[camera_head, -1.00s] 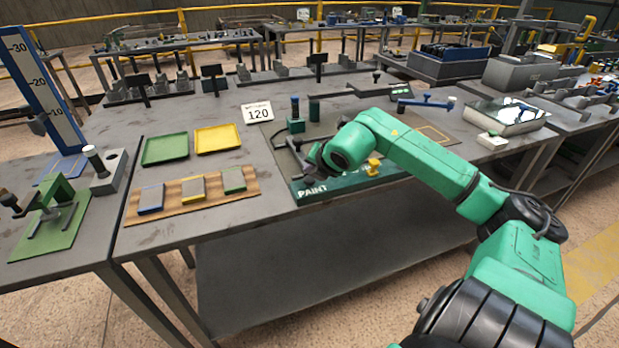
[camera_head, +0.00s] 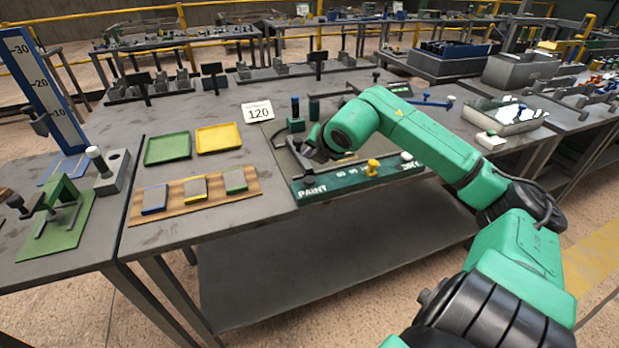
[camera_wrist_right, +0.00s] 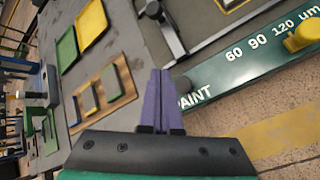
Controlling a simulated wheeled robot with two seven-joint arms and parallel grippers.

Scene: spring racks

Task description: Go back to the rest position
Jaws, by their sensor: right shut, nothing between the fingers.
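My right gripper (camera_wrist_right: 160,98) shows in the right wrist view with its two purple fingers shut together and nothing between them. In the head view the right gripper (camera_head: 308,154) is partly hidden by my green arm, above the left end of the green PAINT rail (camera_head: 345,180). The rail carries a yellow knob (camera_head: 373,167) and the marks 60, 90 and 120 show on it in the wrist view. My left gripper is not in view.
A green tray (camera_head: 167,148), a yellow tray (camera_head: 218,137) and a wooden board (camera_head: 152,210) with several small plates lie left of the rail. A green-based fixture (camera_head: 60,215) is on the left table. The floor in front is clear.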

